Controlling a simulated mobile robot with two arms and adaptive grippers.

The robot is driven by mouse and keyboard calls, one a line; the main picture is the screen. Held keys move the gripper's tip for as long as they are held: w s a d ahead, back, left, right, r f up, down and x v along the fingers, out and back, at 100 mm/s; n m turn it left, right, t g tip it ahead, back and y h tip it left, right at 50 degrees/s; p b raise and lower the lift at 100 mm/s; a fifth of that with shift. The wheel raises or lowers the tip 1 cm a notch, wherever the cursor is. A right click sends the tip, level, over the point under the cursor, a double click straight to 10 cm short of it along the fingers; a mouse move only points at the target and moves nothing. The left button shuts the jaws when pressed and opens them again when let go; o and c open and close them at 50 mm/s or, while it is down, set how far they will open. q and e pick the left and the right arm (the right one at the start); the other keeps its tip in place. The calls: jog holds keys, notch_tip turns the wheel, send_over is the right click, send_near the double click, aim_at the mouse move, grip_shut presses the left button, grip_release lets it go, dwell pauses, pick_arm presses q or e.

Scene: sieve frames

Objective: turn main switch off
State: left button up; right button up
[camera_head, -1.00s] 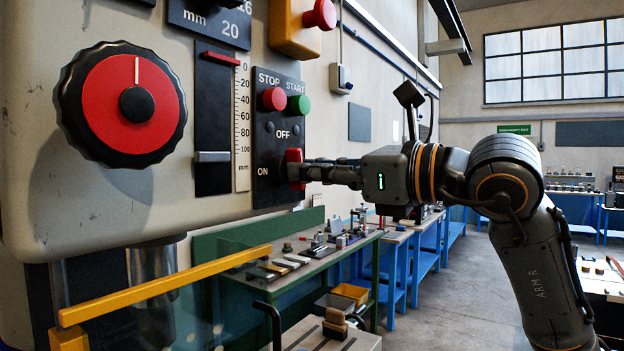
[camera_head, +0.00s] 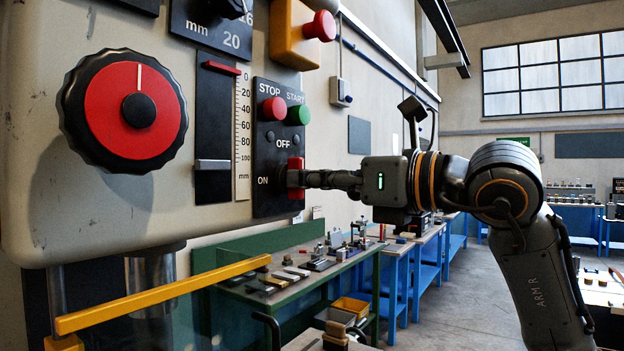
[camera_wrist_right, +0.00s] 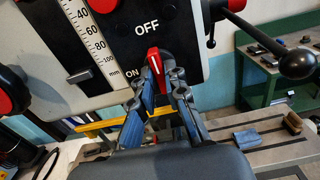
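The main switch is a red lever (camera_head: 296,164) on the black panel (camera_head: 273,204), below the OFF label and right of the ON label. My right gripper (camera_head: 298,179) is at the lever, reaching in from the right. In the wrist view its two blue-padded fingers (camera_wrist_right: 160,88) stand apart, one on each side of the lever. Whether a pad touches it is unclear. My left gripper is not in view.
Above the switch sit a red STOP button (camera_head: 273,109) and a green START button (camera_head: 298,115). A red emergency knob (camera_head: 321,26) juts out higher up. A large red-and-black dial (camera_head: 115,110) is at left. A yellow bar (camera_head: 165,291) runs below.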

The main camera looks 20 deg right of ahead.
jog(key=shift+o, duration=1.4)
jog(key=shift+d, duration=0.1)
jog(key=v, duration=1.2)
